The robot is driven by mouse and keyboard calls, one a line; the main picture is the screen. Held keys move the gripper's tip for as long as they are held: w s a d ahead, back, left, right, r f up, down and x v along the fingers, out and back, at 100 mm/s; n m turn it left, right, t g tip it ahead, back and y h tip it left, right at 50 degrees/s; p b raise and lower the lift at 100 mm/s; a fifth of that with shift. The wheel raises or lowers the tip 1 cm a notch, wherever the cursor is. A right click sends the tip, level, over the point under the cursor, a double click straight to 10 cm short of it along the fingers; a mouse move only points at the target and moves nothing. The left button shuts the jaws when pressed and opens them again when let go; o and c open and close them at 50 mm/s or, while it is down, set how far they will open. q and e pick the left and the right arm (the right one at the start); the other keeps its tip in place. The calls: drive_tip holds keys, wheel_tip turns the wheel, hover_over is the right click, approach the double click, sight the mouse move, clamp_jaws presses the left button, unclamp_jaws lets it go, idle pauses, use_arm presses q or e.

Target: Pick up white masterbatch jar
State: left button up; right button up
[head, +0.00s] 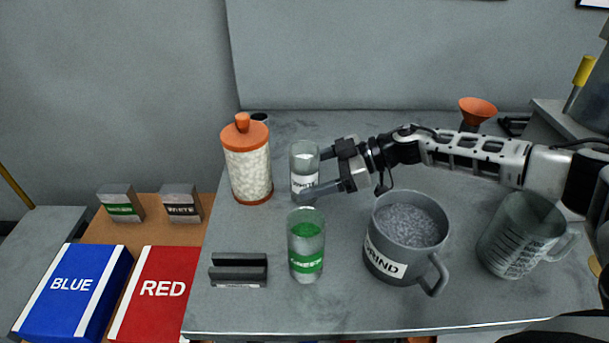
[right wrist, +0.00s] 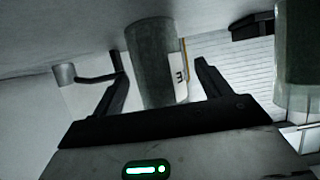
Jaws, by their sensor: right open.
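The white masterbatch jar (head: 304,158) is a small clear glass with a white label, upright on the grey table. My right gripper (head: 311,175) reaches in from the right, its open fingers on either side of the jar; the lower finger covers part of the jar's base. In the right wrist view the jar (right wrist: 151,62) stands between the two spread fingers (right wrist: 159,64), with gaps showing on both sides. My left gripper is out of view.
A green-labelled jar (head: 306,240) stands just in front. An orange-lidded canister (head: 248,168) is close on the left. A GRIND mug (head: 390,249), a clear measuring jug (head: 511,240) and a dark slotted block (head: 238,270) also stand on the table.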

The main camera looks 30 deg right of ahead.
drive_tip(key=shift+x, duration=1)
drive_tip(key=c, duration=1.2)
